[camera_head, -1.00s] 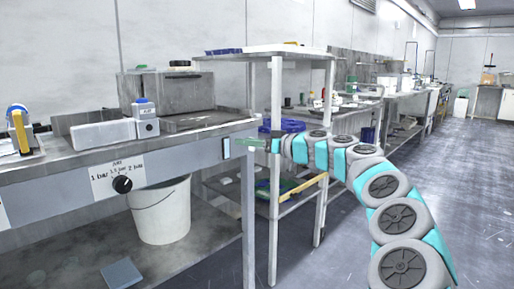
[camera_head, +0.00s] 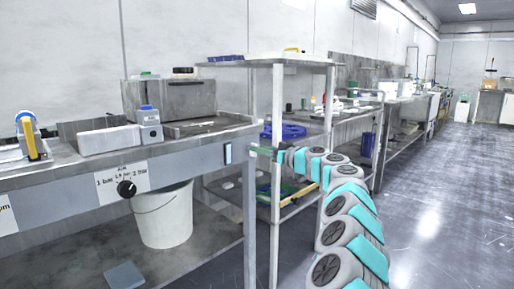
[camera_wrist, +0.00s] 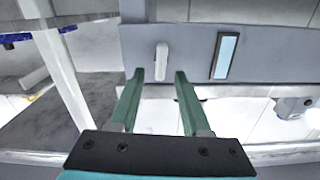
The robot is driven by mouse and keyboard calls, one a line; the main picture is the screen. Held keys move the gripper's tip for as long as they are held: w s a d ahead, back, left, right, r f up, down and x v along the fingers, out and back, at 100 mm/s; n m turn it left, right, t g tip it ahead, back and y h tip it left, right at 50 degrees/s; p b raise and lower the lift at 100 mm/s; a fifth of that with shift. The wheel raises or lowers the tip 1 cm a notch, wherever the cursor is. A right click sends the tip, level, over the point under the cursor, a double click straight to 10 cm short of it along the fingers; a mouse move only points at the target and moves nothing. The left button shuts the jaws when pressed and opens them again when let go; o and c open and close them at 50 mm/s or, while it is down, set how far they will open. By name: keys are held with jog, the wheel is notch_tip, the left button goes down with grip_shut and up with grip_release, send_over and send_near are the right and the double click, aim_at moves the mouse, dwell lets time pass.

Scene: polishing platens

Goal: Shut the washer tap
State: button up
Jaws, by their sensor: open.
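A small white lever (camera_wrist: 161,62), which looks like the tap handle, stands upright on the grey front panel of the bench in the wrist view. My gripper (camera_wrist: 157,76) is open, its two green fingers on either side of the lever's lower end in the picture. I cannot tell whether the fingers touch it or how deep they reach. In the head view my gripper (camera_head: 257,150) is at the right end of the bench front, and I cannot make out the lever there.
A pale blue plate (camera_wrist: 226,55) is right of the lever. The bench (camera_head: 80,198) also carries a black knob (camera_head: 126,188). A white bucket (camera_head: 163,216) stands beneath. A shelf rack (camera_head: 277,110) is close to my arm; open floor (camera_head: 450,200) lies right.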

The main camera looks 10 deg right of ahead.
jog(key=shift+x, duration=1.2)
grip_shut()
